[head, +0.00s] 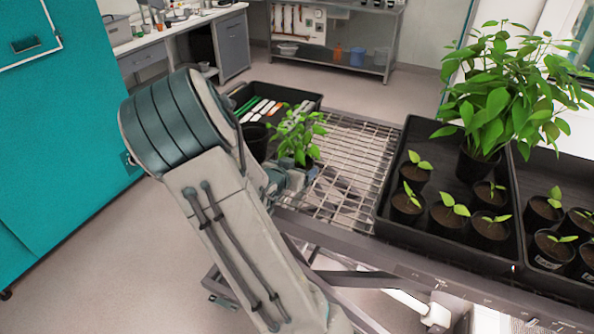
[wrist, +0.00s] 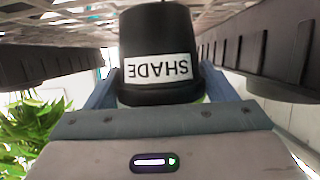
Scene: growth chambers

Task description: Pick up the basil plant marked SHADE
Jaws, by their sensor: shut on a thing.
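The basil plant marked SHADE shows in the head view as a small leafy green plant (head: 297,138) at the left part of the wire rack. In the wrist view, its black pot (wrist: 158,28) appears upside down, with a white label reading SHADE. My gripper (head: 290,178) is shut on this pot, and its fingers flank the pot in the wrist view (wrist: 160,92). In the head view my arm and gripper hide most of the pot. I cannot tell whether its base touches the rack.
The wire rack (head: 350,165) is clear to the right of the plant. A black tray (head: 383,212) holds several seedling pots and a large leafy plant (head: 505,100). Behind my gripper are another black tray (head: 310,97) with coloured labels and a dark pot (head: 254,140). A teal cabinet (head: 60,130) stands left.

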